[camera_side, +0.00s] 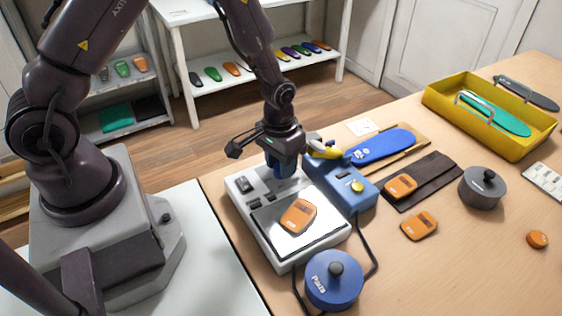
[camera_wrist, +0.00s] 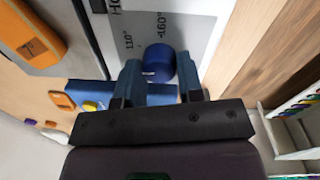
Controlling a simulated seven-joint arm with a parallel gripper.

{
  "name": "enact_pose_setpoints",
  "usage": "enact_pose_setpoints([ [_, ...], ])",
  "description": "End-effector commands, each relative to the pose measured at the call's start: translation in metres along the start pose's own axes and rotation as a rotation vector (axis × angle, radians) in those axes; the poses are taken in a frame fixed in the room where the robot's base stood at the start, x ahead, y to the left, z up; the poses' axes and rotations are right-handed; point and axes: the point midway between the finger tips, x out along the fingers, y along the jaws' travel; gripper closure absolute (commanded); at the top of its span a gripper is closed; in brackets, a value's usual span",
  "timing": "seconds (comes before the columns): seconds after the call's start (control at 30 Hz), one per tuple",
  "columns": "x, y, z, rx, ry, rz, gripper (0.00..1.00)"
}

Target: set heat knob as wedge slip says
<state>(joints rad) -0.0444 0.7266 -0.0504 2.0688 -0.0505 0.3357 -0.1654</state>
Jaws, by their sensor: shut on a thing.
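My gripper (camera_side: 285,160) points down over the back of the white heater unit (camera_side: 243,183). In the wrist view, my gripper (camera_wrist: 158,74) has its two blue fingers on either side of the round blue heat knob (camera_wrist: 157,58), shut on it. Grey panel marks reading 110° and 160° show beside the knob; its pointer cannot be made out. In the side view my gripper hides the knob. A small white slip (camera_side: 360,127) lies behind the blue insole, its print too small to read. An orange wedge-like piece (camera_side: 298,215) lies on the heater's shiny plate.
A blue box (camera_side: 350,198) with a yellow button stands right beside the heater. The front right is mostly clear.

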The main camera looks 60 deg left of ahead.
Motion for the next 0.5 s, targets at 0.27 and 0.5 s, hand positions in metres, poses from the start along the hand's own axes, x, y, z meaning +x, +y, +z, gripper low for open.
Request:
enact_pose_setpoints([
  [0.27,-0.0008,0.0006,0.0002,0.249,-0.015,0.001,0.89],
  [0.5,-0.0008,0.0009,-0.0001,0.413,-0.023,0.001,0.89],
])
